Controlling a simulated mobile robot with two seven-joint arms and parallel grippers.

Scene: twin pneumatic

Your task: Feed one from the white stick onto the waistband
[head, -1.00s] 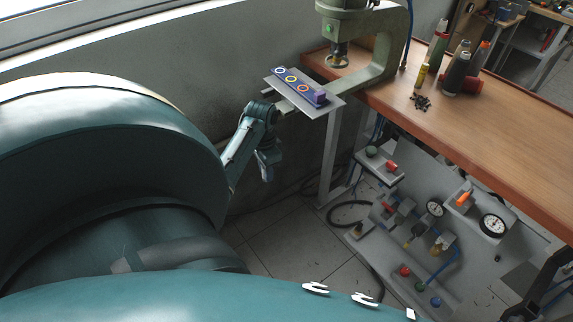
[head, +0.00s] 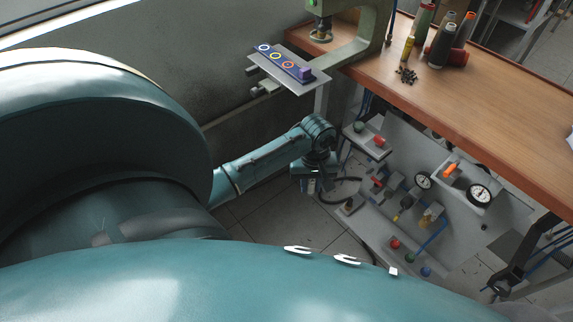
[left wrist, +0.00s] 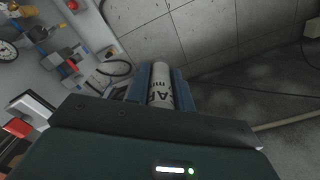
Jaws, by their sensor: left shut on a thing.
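My left gripper (head: 310,187) hangs low beside the floor-level panel, below and to the right of the small plate at the press. In the left wrist view its two blue fingers (left wrist: 160,88) are shut around a white stick (left wrist: 160,82) with dark lettering. The stick points away from the wrist; its lower part is hidden behind the gripper body. I cannot make out a waistband in either view. My right gripper is not in view.
A green press (head: 372,40) stands at the bench's (head: 480,95) left end. A grey plate (head: 318,79) by it holds a purple strip with coloured rings (head: 276,55). Thread cones (head: 440,45) stand on the bench. A panel below carries gauges (head: 480,194), coloured buttons and hoses.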

